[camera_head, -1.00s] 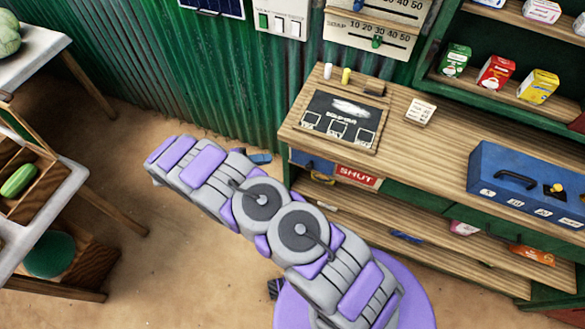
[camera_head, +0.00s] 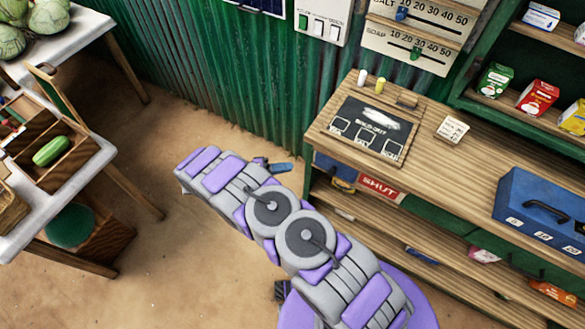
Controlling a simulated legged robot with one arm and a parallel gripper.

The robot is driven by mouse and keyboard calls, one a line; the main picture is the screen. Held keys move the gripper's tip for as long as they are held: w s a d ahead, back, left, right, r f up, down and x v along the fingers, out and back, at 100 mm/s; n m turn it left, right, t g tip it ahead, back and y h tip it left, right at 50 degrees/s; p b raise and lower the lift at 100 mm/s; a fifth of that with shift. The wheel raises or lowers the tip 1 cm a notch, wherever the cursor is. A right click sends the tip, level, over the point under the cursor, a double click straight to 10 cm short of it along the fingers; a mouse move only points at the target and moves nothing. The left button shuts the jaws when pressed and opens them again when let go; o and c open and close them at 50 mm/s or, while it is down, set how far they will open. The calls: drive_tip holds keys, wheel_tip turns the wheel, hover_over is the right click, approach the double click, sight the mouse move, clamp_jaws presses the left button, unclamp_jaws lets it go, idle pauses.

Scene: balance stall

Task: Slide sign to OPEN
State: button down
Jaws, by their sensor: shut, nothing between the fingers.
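The sign (camera_head: 381,187) is a small red plate reading SHUT in pale letters. It sits on the front of the wooden counter (camera_head: 480,157), just under the top edge and near its left end. My arm is folded in front of the counter. What looks like my gripper (camera_head: 281,168), small with a blue tip, shows past the arm links, left of the counter. It is shut and empty, apart from the sign. Most of the gripper is hidden behind my arm.
A blue panel (camera_head: 334,166) is left of the sign. A chalkboard (camera_head: 369,128) lies on the counter, with a blue box (camera_head: 541,207) to the right. A produce table (camera_head: 85,175) stands at the left. Bare floor (camera_head: 180,95) lies between.

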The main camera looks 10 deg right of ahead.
drive_tip(key=b, duration=0.2)
approach(332, 169)
drive_tip(key=w+d, duration=0.2)
drive_tip(key=w, duration=0.2)
drive_tip(key=shift+s+d+f+b, duration=0.25)
drive_tip(key=shift+s+d+f, duration=0.05)
drive_tip(key=shift+s+d, duration=0.35)
drive_tip(key=shift+s+d+f+b, duration=0.2)
drive_tip(key=shift+s+d+f, duration=0.1)
drive_tip(key=shift+s+d, duration=0.35)
drive_tip(key=s+d+p, duration=0.2)
drive_tip(key=s+d, duration=0.7)
drive_tip(key=d, duration=0.4)
drive_tip(key=shift+s, duration=0.4)
